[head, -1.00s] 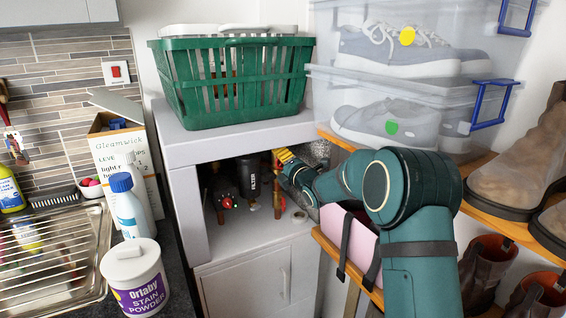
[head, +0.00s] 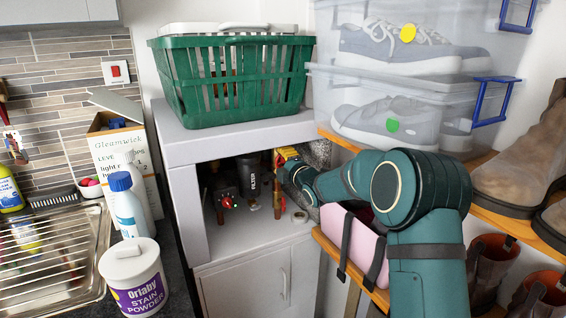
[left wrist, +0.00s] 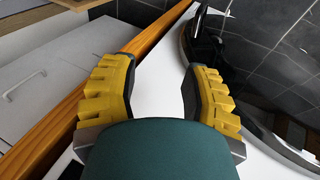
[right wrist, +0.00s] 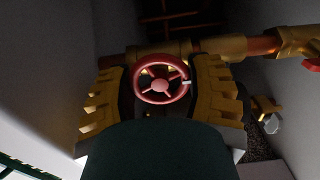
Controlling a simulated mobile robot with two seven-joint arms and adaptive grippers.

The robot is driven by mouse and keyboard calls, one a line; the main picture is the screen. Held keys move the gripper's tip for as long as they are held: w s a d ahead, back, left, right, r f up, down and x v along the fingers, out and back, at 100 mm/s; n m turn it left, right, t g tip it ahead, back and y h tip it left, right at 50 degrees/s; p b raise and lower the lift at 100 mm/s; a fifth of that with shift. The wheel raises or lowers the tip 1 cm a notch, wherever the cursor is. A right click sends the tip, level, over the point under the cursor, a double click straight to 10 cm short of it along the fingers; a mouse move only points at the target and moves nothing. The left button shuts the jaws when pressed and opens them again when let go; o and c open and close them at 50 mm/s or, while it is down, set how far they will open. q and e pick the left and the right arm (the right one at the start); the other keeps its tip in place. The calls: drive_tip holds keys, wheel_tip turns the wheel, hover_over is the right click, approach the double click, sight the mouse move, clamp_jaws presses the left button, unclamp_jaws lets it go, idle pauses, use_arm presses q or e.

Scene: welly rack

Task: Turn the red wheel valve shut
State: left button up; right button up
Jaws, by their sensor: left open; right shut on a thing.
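The red wheel valve (right wrist: 160,86) shows in the right wrist view, with spokes and a white mark on the right of its rim. It sits on a brass and copper pipe (right wrist: 216,47). My right gripper (right wrist: 163,84) is shut on the wheel, with one yellow-padded finger on either side of it. In the head view my right gripper (head: 285,158) reaches into the open cupboard (head: 184,205), and I cannot make out the wheel behind it. My left gripper (left wrist: 162,82) is open and empty in the left wrist view, outside the head view.
A black filter (head: 249,182) and a small red knob (head: 227,202) are left of my right gripper. A green basket (head: 235,85) stands on top of the cupboard.

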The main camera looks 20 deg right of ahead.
drive_tip(key=shift+f+m, duration=0.1)
drive_tip(key=shift+m, duration=1.1)
drive_tip(key=o, duration=0.9)
drive_tip(key=shift+o, duration=0.2)
drive_tip(key=n, duration=0.3)
drive_tip(key=shift+n, duration=0.3)
drive_tip(key=n+p, duration=0.1)
drive_tip(key=n, duration=0.2)
drive_tip(key=shift+r, duration=0.2)
drive_tip(key=s, duration=1.4)
drive_tip(key=shift+d+f, duration=0.15)
drive_tip(key=shift+d, duration=0.25)
